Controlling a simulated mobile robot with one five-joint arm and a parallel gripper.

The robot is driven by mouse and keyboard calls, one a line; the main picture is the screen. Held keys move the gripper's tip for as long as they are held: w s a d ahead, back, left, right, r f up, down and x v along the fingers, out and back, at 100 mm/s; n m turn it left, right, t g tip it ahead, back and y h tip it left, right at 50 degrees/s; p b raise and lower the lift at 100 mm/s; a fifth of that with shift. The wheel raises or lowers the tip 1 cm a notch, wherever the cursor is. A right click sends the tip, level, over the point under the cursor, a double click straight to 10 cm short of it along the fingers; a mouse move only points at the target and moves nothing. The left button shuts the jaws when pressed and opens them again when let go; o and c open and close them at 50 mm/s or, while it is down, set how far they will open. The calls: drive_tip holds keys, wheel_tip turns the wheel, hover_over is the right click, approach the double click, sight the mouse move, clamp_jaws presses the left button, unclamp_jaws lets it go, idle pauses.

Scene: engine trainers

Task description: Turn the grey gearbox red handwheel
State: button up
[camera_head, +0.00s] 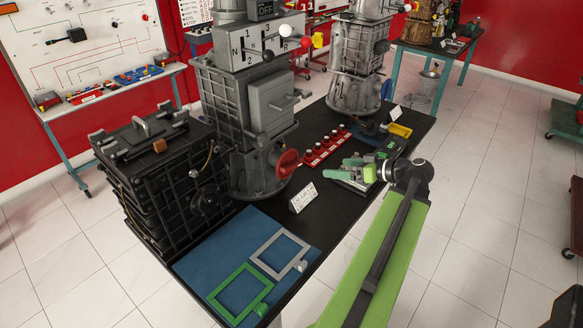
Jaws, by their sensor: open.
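The grey gearbox (238,105) stands upright on the black table, with a shift panel near its top. Its red handwheel (288,163) sticks out low on its right side, above the tabletop. My gripper (352,169) is open, to the right of the handwheel and apart from it. The fingers point left, and the space between them looks empty. My green arm reaches in from the lower right.
A black ribbed case (165,180) stands left of the gearbox. A blue mat (207,262) with green and grey frames lies in front. A white card (303,197) stands below the handwheel. Red blocks (325,148) lie behind my gripper. A second grey gearbox (355,70) stands behind.

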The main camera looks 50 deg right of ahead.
sight(295, 165)
drive_tip(key=b+x, duration=0.3)
drive_tip(key=x, duration=0.5)
drive_tip(key=b+x, duration=0.3)
drive_tip(key=x, duration=0.6)
drive_tip(key=shift+a, duration=0.2)
drive_tip(key=shift+w, duration=0.4)
drive_tip(key=shift+c, duration=0.4)
drive_tip(key=c, duration=1)
